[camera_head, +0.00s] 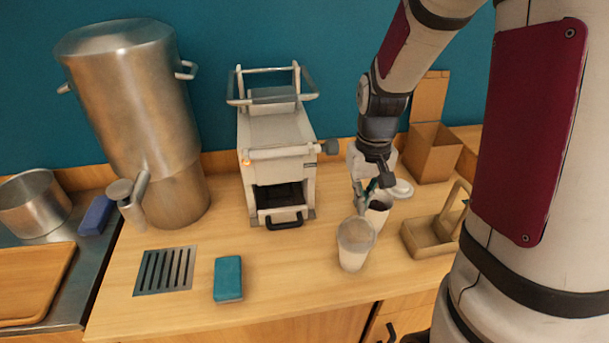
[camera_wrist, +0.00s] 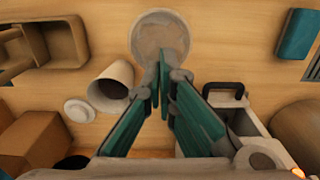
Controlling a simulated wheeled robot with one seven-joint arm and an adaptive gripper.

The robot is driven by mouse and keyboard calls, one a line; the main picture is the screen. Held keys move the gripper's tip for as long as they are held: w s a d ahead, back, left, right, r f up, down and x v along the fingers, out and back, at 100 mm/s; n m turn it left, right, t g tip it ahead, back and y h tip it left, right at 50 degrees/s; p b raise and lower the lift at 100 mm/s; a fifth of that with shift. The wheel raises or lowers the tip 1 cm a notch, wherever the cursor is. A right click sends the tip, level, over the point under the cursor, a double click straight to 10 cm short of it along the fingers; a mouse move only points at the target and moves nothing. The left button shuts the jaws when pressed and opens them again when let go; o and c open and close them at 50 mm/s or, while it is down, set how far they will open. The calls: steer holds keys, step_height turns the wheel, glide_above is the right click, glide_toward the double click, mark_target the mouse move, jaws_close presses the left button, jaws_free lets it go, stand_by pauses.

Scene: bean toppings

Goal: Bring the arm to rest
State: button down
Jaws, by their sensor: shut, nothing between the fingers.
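My gripper (camera_head: 370,187) hangs from my arm on the right side of the counter, fingers pointing down. In the wrist view its two green-padded fingers (camera_wrist: 164,75) meet at the tips with nothing between them. A white cup with a brownish top (camera_head: 354,241) stands just in front of the gripper; in the wrist view this cup (camera_wrist: 160,36) lies beyond the fingertips. A second white cup with a dark inside (camera_head: 377,214) is partly hidden behind the fingers; it shows fully in the wrist view (camera_wrist: 110,86). I cannot tell whether the gripper touches either cup.
A small white lid or dish (camera_head: 401,189) lies behind the cups. A wooden caddy (camera_head: 428,236) and cardboard box (camera_head: 432,154) stand right. A white machine (camera_head: 277,150), a large steel urn (camera_head: 135,110), a teal sponge (camera_head: 228,279) and a drain grate (camera_head: 165,271) stand left. The front middle counter is clear.

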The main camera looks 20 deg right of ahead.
steer(key=s+a+r+t, duration=0.2)
steer(key=s+a+r, duration=0.1)
steer(key=r, duration=0.3)
steer(key=s+a+r+n+t, duration=0.1)
steer(key=s+a+r, duration=0.3)
steer(key=r, duration=0.3)
steer(key=s+a+r+n+t, duration=0.1)
steer(key=s+a+r+t, duration=0.1)
steer(key=s+a+r, duration=0.2)
step_height(320, 180, up, 3)
steer(key=shift+s+f+t, duration=0.2)
steer(key=shift+s+t, duration=0.1)
steer(key=shift+s, duration=0.65)
